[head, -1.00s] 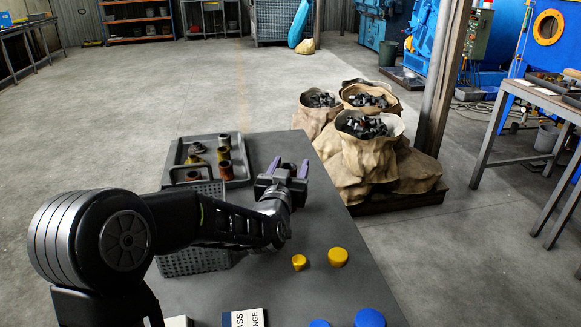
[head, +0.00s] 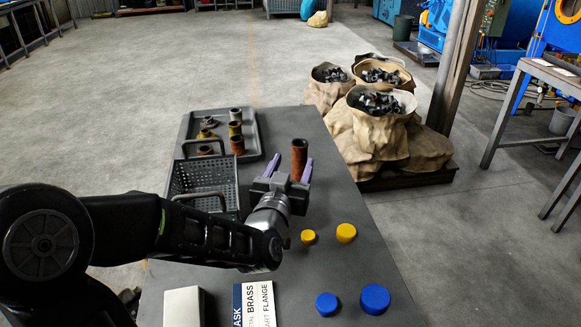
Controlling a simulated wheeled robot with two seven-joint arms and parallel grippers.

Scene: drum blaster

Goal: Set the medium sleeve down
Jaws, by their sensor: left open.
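A rusty brown sleeve (head: 299,158) stands upright on the dark table (head: 345,200), right of the tray and basket. My left gripper (head: 290,167), with purple finger pads, is open. It is low over the table, its fingers pointing away from me toward the sleeve. The sleeve shows at the fingertips, close to the right finger; its lower part is hidden by the gripper. I cannot tell whether a finger touches it. My right gripper is not in view.
A grey tray (head: 251,133) with several sleeves and fittings is at the back left. A mesh basket (head: 205,172) is left of my gripper, partly behind my arm. Yellow caps (head: 346,232), blue caps (head: 375,298) and a printed card (head: 262,303) lie nearer.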

